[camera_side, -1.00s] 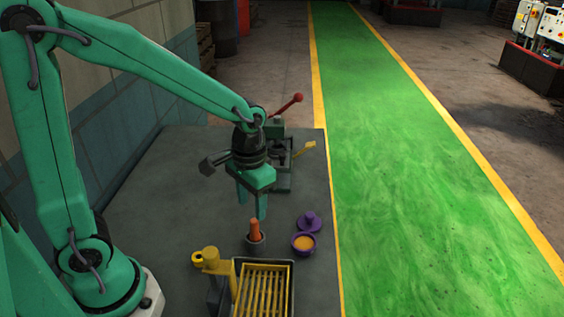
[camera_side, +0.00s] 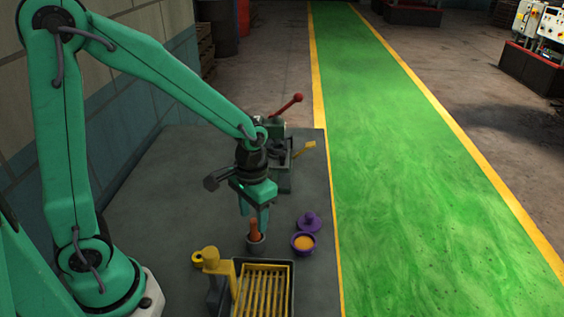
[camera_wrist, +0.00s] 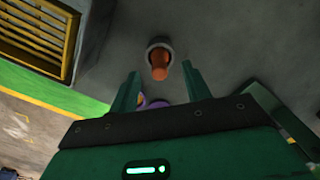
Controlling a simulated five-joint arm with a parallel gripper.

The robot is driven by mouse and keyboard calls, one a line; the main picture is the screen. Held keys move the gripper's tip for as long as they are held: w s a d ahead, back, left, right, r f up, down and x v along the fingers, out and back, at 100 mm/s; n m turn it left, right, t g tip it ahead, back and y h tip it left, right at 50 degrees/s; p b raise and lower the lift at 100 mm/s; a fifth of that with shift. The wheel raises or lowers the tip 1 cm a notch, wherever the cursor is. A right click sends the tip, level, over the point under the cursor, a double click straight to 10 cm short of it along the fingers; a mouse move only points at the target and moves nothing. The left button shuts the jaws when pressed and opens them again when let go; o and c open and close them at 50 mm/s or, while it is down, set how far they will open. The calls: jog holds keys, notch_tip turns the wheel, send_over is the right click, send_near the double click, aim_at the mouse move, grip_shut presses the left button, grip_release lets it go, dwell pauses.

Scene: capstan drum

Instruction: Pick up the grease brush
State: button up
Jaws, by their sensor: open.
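The grease brush (camera_side: 254,229), taken to be the upright orange-brown handle, stands in a small grey cup (camera_side: 257,248); its lower end is hidden inside. In the wrist view, the brush (camera_wrist: 159,64) and the cup's pale rim (camera_wrist: 150,47) show just beyond the fingertips, between their lines. My gripper (camera_side: 253,218) is open and points down over the cup, its fingertips close to the handle's top. In the wrist view, my gripper (camera_wrist: 161,70) has nothing held between its fingers. I cannot tell whether a finger touches the handle.
A purple pot (camera_side: 303,250) with orange-yellow contents and a purple lid (camera_side: 309,222) are right of the cup. A slatted yellow tray (camera_side: 264,289) and a yellow-topped post (camera_side: 212,264) stand in front. A device with a red-knobbed lever (camera_side: 290,103) stands behind. The table's left side is clear.

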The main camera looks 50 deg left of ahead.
aim_at(254, 220)
jog(key=shift+f, duration=2.15)
grip_shut()
